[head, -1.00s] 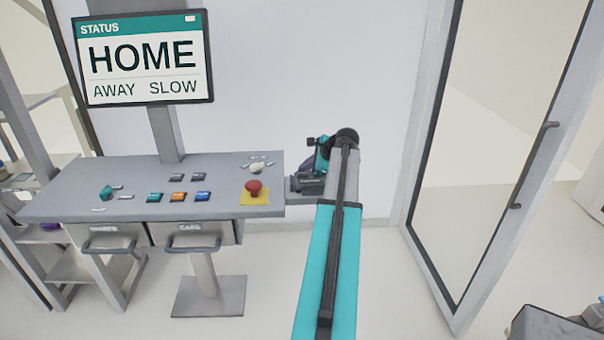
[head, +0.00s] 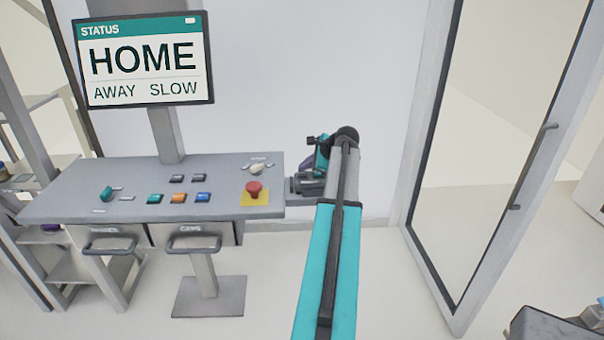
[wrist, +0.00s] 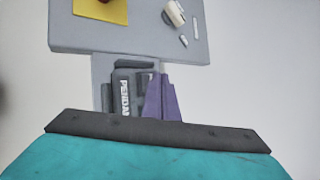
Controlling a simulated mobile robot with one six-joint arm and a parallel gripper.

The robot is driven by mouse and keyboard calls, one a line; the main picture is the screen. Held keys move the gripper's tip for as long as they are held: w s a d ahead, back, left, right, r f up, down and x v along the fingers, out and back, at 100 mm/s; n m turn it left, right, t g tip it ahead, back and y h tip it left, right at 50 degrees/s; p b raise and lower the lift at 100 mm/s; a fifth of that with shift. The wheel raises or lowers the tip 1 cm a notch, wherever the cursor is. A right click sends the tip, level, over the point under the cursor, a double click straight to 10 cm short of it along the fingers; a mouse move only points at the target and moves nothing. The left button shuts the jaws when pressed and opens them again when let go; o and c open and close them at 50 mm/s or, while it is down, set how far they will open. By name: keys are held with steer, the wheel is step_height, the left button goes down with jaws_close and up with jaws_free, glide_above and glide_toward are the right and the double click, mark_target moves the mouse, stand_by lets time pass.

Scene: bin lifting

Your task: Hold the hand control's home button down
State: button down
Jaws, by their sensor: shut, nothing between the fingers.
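A dark holder (wrist: 124,92) with a partly hidden label reading "PENDA" is fixed at the console's edge in the wrist view. It also shows in the head view (head: 308,184), at the console's right end. The hand control appears to sit there; its buttons, including home, are too small or hidden to make out. My gripper's purple fingers (wrist: 160,92) are shut and empty, just right of the label and overlapping the holder in the picture. I cannot tell whether they touch it. In the head view my gripper (head: 306,168) is mostly behind my arm, above the holder.
The grey console (head: 130,178) carries several buttons and a red mushroom button (head: 254,188) on a yellow plate. A status screen (head: 145,58) reads HOME, AWAY, SLOW. A glass door (head: 480,150) stands to the right. Clear floor lies between the console and the door.

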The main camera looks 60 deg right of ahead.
mark_target(305, 174)
steer(key=shift+r, duration=0.4)
steer(key=shift+r+p, duration=0.15)
steer(key=shift+p, duration=0.15)
steer(key=shift+r+p, duration=1.55)
steer(key=shift+r, duration=0.8)
